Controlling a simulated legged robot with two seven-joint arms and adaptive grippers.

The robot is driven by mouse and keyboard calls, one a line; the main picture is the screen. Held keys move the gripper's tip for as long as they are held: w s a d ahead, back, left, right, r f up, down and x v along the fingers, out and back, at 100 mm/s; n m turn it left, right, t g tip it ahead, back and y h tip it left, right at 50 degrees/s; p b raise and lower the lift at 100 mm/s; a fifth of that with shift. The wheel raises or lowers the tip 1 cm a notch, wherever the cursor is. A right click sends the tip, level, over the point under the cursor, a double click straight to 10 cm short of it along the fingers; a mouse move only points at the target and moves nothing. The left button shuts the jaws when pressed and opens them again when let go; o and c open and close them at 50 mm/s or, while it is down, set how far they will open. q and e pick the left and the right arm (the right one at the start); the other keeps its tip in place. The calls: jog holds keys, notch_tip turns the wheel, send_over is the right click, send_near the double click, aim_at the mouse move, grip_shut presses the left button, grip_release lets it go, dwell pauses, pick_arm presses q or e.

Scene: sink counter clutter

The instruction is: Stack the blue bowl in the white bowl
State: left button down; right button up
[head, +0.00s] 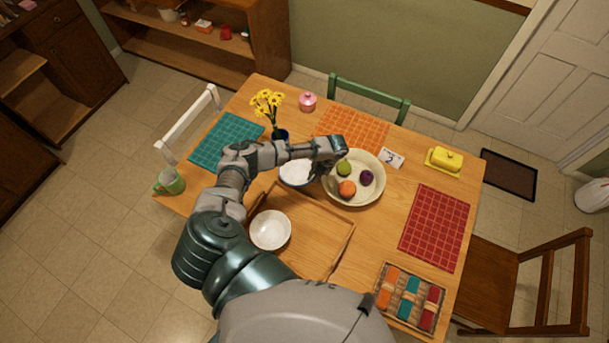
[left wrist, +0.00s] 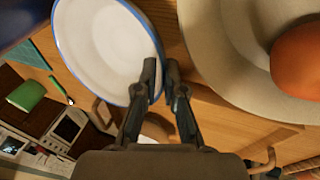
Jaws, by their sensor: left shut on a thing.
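The blue bowl (head: 297,173), with a white inside and a blue rim, is near the table's middle, partly covered by my left arm. In the left wrist view the blue bowl (left wrist: 100,48) shows its pale inside and blue rim. My left gripper (head: 328,162) is shut on the rim at its right side; the fingertips (left wrist: 161,76) meet the rim in the wrist view. The white bowl (head: 270,230) is empty and upright on the wooden tray (head: 322,262), nearer me than the blue bowl. My right gripper is not in view.
A fruit plate (head: 371,194) holding several fruits is just right of my gripper. A flower vase (head: 280,135) stands behind my forearm. A green mug (head: 169,183), a yellow butter dish (head: 444,161) and a basket of cloths (head: 408,297) lie farther out. The tray's right part is clear.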

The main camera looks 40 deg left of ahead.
pick_arm(q)
jog(key=shift+s+a+r, duration=0.1)
jog(key=shift+a+r, duration=0.1)
jog(key=shift+r, duration=0.35)
jog(key=shift+a+r, duration=0.15)
jog(key=shift+r, duration=8.2)
jog(key=w+d+r+n+t+h+b, duration=0.1)
jog(key=d+n, duration=0.7)
jog(key=n, duration=0.8)
jog(key=w+d+r+n+t+h+b, duration=0.1)
jog(key=d+r+n+t+h, duration=0.2)
jog(key=n, duration=1.4)
jog(key=shift+d+h+b, duration=0.3)
jog(key=shift+d+h, duration=0.9)
jog(key=shift+d, duration=1.35)
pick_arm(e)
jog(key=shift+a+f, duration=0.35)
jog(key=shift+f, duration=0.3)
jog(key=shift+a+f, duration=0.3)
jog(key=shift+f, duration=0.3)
